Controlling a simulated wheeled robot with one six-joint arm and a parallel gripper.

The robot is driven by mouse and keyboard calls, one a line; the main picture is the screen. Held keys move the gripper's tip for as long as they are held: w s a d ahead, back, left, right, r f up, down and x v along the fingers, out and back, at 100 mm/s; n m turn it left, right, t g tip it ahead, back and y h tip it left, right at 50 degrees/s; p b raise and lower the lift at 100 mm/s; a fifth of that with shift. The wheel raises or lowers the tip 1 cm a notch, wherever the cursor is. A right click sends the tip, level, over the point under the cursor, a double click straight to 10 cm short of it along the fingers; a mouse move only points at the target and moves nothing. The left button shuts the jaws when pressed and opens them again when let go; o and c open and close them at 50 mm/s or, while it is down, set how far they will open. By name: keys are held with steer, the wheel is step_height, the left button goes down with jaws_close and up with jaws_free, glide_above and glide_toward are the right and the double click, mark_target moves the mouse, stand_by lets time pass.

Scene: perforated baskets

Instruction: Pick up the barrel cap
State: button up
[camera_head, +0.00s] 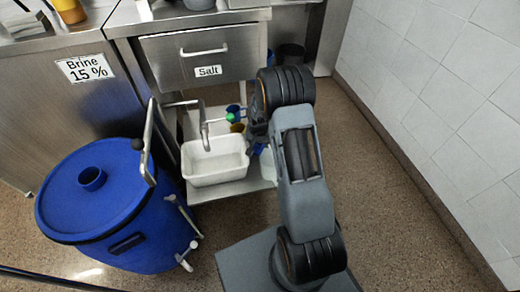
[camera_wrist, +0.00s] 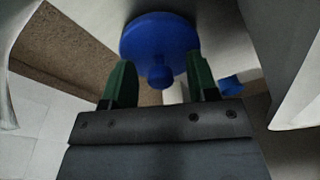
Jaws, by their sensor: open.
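The barrel cap (camera_wrist: 158,36), a round blue disc with a small knob, is in the upper middle of the wrist view. My gripper (camera_wrist: 160,62) is open, with its two dark green fingers apart on either side of the knob. The wrist view does not show clearly whether either finger touches the cap. In the head view my arm reaches to the shelf under the salt drawer, where the wrist hides much of the gripper. Small blue items show near it there, but I cannot tell which is the cap.
A blue barrel (camera_head: 125,240) with a short open neck on its lid stands at left. A white basin (camera_head: 215,161) sits on the low shelf beside my gripper. The salt drawer (camera_head: 190,54) is above. A tiled wall (camera_head: 440,80) is at right, with clear floor before it.

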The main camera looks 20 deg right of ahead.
steer(key=shift+r, duration=0.1)
steer(key=shift+c, duration=0.2)
jaws_close()
steer(key=shift+r, duration=0.1)
